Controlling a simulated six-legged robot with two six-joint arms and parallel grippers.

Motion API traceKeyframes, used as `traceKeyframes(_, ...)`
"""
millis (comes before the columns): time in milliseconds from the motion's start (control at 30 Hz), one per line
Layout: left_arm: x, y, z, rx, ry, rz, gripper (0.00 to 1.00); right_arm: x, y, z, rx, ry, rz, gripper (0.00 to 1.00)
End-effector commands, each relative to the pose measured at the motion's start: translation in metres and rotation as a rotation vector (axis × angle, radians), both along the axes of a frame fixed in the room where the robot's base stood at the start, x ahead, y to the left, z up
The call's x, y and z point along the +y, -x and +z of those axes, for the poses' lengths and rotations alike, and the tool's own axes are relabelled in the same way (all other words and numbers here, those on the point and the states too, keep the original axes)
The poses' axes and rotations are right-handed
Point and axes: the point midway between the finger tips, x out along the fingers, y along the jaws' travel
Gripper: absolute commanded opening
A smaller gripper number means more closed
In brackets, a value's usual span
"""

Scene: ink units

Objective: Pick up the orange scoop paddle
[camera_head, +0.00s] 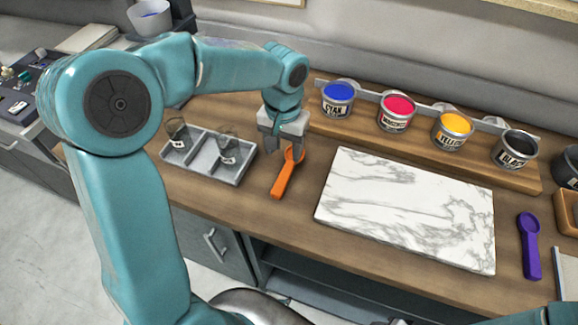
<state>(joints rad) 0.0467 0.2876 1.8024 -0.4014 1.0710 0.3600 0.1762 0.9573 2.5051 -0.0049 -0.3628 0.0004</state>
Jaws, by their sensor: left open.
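The orange scoop paddle (283,180) lies on the wooden counter between the grey divided tray and the marble slab. Its handle points toward the counter's front edge and its round scoop end is at the back. My left gripper (284,153) points down over the scoop end, with its fingers open. The fingers partly hide the scoop end, and I cannot tell whether they touch it. Part of my right arm shows at the bottom right edge, but its gripper is out of view.
The grey divided tray (238,176) stands left of the paddle, with glass cups in it. The white marble slab (400,212) lies to the right. Ink pots, blue (338,98), magenta (397,112), yellow (453,130) and black (516,148), stand behind. A purple scoop (530,247) lies far right.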

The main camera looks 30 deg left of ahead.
Motion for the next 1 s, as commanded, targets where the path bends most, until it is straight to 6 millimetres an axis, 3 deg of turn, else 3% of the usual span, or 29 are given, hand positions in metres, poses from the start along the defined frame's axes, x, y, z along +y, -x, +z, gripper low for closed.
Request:
traceKeyframes(267, -0.001, -0.001, -0.027, 0.003, 0.001, 0.000, 0.56, 0.000, 0.000, 0.002, 0.000, 0.000, 0.000, 0.43)
traceKeyframes(533, -0.005, -0.003, -0.068, 0.003, 0.001, 0.000, 0.56, 0.000, 0.000, 0.009, 0.000, 0.000, 0.000, 0.43)
traceKeyframes(833, -0.005, -0.004, -0.074, -0.001, 0.001, 0.000, 0.56, 0.000, 0.000, 0.009, 0.000, 0.000, 0.000, 0.43)
traceKeyframes(1000, -0.005, -0.004, -0.074, -0.001, 0.001, 0.000, 0.01, 0.000, 0.000, 0.008, 0.000, 0.000, 0.000, 0.43)
